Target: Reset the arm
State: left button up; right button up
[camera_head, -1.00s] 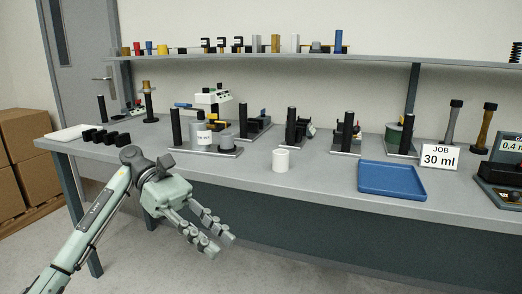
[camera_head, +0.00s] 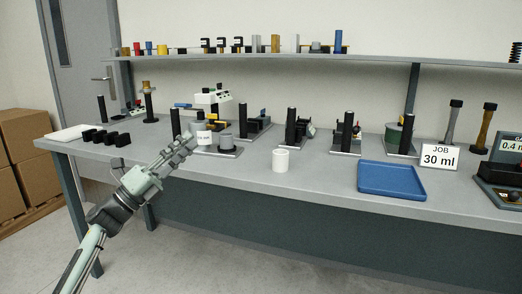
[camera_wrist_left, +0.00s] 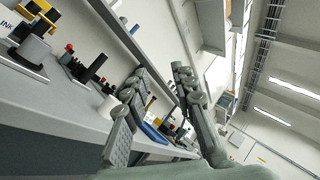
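My left arm comes in from the lower left in the head view. Its gripper (camera_head: 188,142) points up and to the right, in front of the workbench's front edge in the picture. Its tips overlap the view of a labelled grey container (camera_head: 204,137); I cannot tell whether they touch. In the left wrist view the two fingers of my left gripper (camera_wrist_left: 162,74) stand apart, with nothing between them. The view is tilted. My right gripper is in neither view.
The workbench (camera_head: 320,185) holds several black-post stands, a white cup (camera_head: 280,160), a blue tray (camera_head: 391,180) and a "JOB 30 ml" card (camera_head: 440,157). A shelf (camera_head: 300,57) runs above. Cardboard boxes (camera_head: 27,143) stand at left. Floor before the bench is clear.

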pick_arm(q)
jog(key=w+a+f+n+t+y, duration=0.2)
jog(key=w+a+n+t+y, duration=0.7)
jog(key=n+y, duration=0.5)
jog(key=w+a+f+n+g+y, duration=0.2)
jog(key=a+f+n+g+y, duration=0.55)
jog(key=a+f+n, duration=0.5)
jog(key=s+f+n+g+y, duration=0.2)
jog(key=s+f+n+g, duration=0.1)
jog(key=f+n+g, duration=0.4)
jog(key=s+d+f+m+g+h, duration=0.1)
jog(key=s+d+f+g, duration=0.15)
jog(key=s+f, duration=1.05)
jog(key=s+d+f+g+h, duration=0.1)
jog(key=s+d+f, duration=0.2)
jog(key=s+f, duration=1)
jog(key=s+d+f+g, duration=0.2)
jog(key=s+d+f, duration=0.1)
jog(key=s+f, duration=0.6)
jog(key=s+d+f+g+h, duration=0.1)
jog(key=s+d+f+g, duration=0.1)
jog(key=s+f, duration=0.8)
jog(key=s+d, duration=0.1)
jog(key=s, duration=0.5)
jog(key=shift+s+d, duration=0.15)
jog(key=shift+s, duration=0.1)
